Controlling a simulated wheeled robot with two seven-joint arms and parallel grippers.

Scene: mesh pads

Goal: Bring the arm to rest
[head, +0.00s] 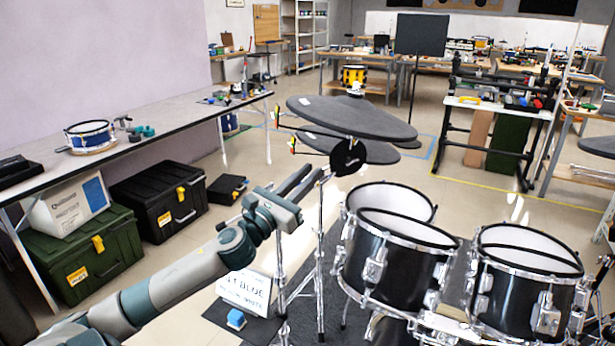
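My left arm reaches in from the lower left, and its gripper (318,172) points up and right near the drum kit's cymbals. Its two long dark fingers show a gap between them, with nothing seen held. A small black disc (348,157) is just beyond the fingertips; I cannot tell whether they touch. Above are the dark grey cymbal pads (350,117) on a stand. The black drums with white heads (402,228) stand to the right of the gripper. My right gripper is not in view.
A long table (160,140) with a blue drum (90,135) runs along the left wall, with a green crate (85,262) and a black crate (158,200) beneath. Open floor lies behind the cymbals.

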